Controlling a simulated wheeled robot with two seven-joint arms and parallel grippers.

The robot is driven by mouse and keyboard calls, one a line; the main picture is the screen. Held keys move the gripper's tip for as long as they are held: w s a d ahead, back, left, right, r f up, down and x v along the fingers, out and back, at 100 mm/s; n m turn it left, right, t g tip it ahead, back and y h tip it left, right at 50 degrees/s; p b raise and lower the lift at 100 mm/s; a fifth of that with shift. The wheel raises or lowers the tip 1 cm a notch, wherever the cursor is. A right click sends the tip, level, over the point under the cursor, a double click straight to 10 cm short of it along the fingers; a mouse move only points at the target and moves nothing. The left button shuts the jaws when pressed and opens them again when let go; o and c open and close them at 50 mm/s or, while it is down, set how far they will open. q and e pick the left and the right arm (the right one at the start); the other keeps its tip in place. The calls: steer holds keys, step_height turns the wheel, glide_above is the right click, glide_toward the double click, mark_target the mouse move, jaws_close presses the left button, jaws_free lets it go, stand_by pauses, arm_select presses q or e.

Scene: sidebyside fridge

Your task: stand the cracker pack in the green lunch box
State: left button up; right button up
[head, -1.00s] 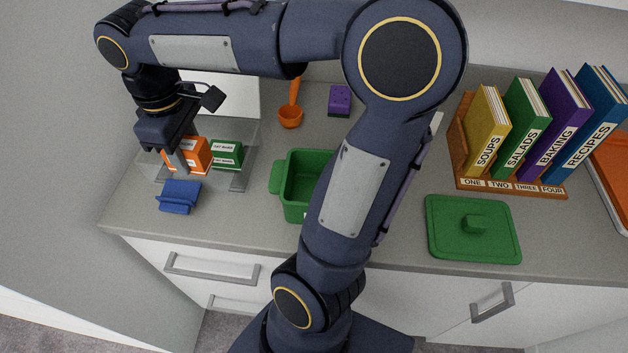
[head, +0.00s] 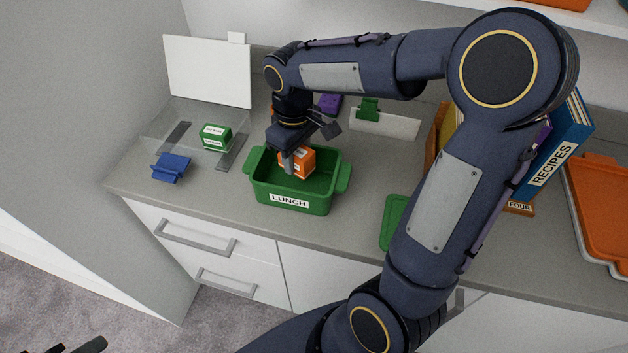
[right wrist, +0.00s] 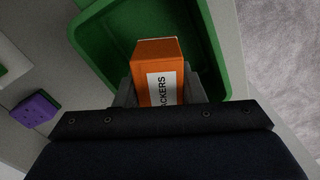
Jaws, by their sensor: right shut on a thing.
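The orange cracker pack (head: 300,162) is upright between the fingers of my right gripper (head: 291,164), which is shut on it. The pack is within the outline of the open green lunch box (head: 290,200), toward its back. I cannot tell whether it touches the floor of the box. In the right wrist view the pack (right wrist: 160,60) shows its label, with the green box (right wrist: 108,35) around and below it. Dark tips of what appears to be my left gripper (head: 78,347) show at the bottom left, mostly cut off.
A clear tray (head: 165,125) with a green pack (head: 215,136) stands at the left, with a blue holder (head: 171,167) in front. A green lid (head: 393,222) lies to the right, partly behind my arm. Books (head: 560,140) and an orange tray (head: 600,195) are farther right.

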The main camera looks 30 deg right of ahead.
mark_target(298, 187)
steer(key=shift+f, duration=3.4)
steer(key=shift+f, duration=0.1)
steer(key=shift+f, duration=0.15)
steer(key=o, duration=1)
step_height(298, 187, up, 12)
steer(key=shift+r, duration=0.15)
steer(key=s+a+m+t+y, duration=0.1)
steer(key=s+m+t, duration=0.1)
steer(key=s, duration=0.3)
steer(key=s+a+f+m+t+y, duration=0.1)
steer(key=s+m, duration=0.1)
steer(key=s, duration=0.4)
steer(key=s+a+m+t+y, duration=0.1)
steer(key=s+a+t, duration=0.1)
steer(key=s, duration=0.3)
steer(key=shift+s+a+f+m+t+y, duration=0.1)
steer(key=shift+s+f+m+t+y, duration=0.2)
steer(key=shift+s+m+y, duration=0.1)
